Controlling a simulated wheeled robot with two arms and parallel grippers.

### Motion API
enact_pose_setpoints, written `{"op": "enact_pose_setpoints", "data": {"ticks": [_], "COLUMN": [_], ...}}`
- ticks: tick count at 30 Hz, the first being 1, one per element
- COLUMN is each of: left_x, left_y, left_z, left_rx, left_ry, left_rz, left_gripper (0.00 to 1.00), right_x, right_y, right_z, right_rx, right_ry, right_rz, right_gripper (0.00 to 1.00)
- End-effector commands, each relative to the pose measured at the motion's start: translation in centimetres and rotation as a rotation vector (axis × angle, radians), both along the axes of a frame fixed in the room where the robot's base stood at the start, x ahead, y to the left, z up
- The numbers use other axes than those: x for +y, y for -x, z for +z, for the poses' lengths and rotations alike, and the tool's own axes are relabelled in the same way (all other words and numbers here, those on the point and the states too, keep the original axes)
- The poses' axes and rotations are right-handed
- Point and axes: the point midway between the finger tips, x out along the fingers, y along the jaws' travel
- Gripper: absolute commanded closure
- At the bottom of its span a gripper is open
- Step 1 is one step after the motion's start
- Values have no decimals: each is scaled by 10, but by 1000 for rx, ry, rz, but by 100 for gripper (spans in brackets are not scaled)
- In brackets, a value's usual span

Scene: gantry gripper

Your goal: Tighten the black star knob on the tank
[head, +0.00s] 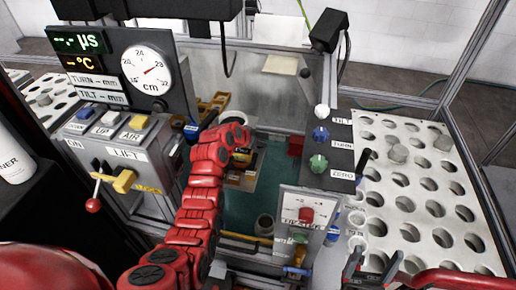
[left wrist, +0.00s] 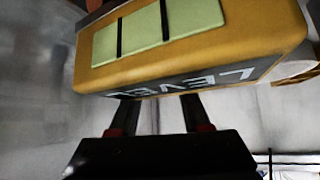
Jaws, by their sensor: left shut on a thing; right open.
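The tank (head: 225,205) stands in the middle of the head view with teal liquid in it. My left arm reaches over it, and its bent end hides the left gripper there. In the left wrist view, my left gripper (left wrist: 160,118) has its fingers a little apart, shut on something. Their tips pass out of sight at the lower edge of a yellow block marked LEVEL (left wrist: 190,50) with green windows. I cannot make out the black star knob for certain. My right gripper (head: 376,270) is open and empty at the lower right.
A white perforated rack (head: 425,190) fills the right. A panel of coloured knobs (head: 330,148) stands between rack and tank.

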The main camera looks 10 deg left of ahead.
Motion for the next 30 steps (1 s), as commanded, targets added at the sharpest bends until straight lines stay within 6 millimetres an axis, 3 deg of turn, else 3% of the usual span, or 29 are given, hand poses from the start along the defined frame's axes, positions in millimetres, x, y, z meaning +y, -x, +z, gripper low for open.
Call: {"op": "enact_pose_setpoints", "data": {"ticks": [15,16,20,30], "left_x": [1,1,1,0], "left_y": [0,0,0,0], "left_z": [1,1,0,1], "left_rx": [2,2,2,2], "left_ry": [-1,-1,-1,0], "left_rz": [-22,-22,-21,-18], "left_gripper": [100,49,26,24], "right_x": [0,0,0,0], "right_y": [0,0,0,0], "right_z": [-6,-6,-7,-4], "right_rx": [0,0,0,0], "right_ry": [0,0,0,0], "right_rz": [0,0,0,0], "right_gripper": [24,24,24,24]}}
